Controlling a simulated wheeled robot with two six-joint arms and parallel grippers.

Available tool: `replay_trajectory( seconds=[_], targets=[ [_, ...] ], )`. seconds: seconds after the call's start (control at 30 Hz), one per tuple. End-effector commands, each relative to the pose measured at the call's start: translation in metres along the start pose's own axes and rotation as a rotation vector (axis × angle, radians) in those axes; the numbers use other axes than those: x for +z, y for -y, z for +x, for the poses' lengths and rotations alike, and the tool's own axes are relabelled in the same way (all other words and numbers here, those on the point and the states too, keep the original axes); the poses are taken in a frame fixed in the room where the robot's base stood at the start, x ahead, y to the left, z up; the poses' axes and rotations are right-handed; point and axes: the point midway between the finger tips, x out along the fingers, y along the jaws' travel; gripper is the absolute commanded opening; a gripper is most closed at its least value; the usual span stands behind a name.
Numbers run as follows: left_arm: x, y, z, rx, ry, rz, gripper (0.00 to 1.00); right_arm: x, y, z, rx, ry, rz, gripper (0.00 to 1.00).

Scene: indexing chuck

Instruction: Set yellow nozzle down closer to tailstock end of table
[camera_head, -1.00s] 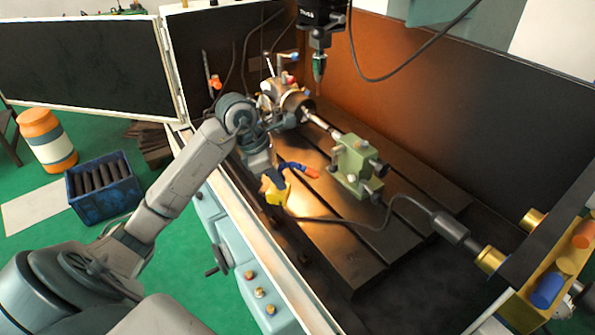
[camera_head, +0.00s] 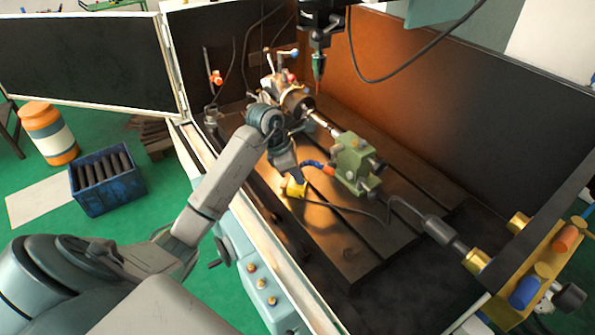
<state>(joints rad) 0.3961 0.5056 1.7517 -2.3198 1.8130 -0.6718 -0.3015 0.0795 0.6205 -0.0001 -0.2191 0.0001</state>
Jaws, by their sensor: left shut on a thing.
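The yellow nozzle (camera_head: 296,189) is at the near-left part of the slotted machine table (camera_head: 345,248), tilted, in my left gripper. My left gripper (camera_head: 288,180) is shut on it, and the fingers are small and partly hidden behind the wrist. I cannot tell whether the nozzle touches the table. The green tailstock (camera_head: 354,165) stands on the table to the right of the nozzle, with a gap between them. My right gripper is not in view.
A blue and orange piece (camera_head: 316,165) lies between gripper and tailstock. The chuck (camera_head: 296,101) is at the far end, with a tool spindle (camera_head: 318,66) above. A black cable (camera_head: 375,215) crosses the table. The table's near right part is bare.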

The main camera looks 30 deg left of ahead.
Motion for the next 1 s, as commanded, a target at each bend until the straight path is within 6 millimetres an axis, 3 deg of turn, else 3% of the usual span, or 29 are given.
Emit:
replay_trajectory(
  seconds=[0.17,0.2,0.3,0.73,1.0],
  targets=[
    [-0.001,0.000,0.003,0.001,0.001,0.001,0.00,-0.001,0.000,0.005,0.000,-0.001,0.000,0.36],
    [-0.001,0.000,0.003,0.000,0.000,0.000,0.18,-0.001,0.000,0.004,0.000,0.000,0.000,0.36],
    [-0.001,0.000,0.003,0.000,0.000,0.000,0.36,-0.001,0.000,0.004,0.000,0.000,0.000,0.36],
    [-0.001,-0.001,-0.006,0.002,0.001,0.001,0.36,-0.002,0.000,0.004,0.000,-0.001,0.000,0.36],
    [-0.001,-0.002,-0.062,0.006,0.001,0.002,0.36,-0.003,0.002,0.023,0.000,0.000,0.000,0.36]
  ],
)
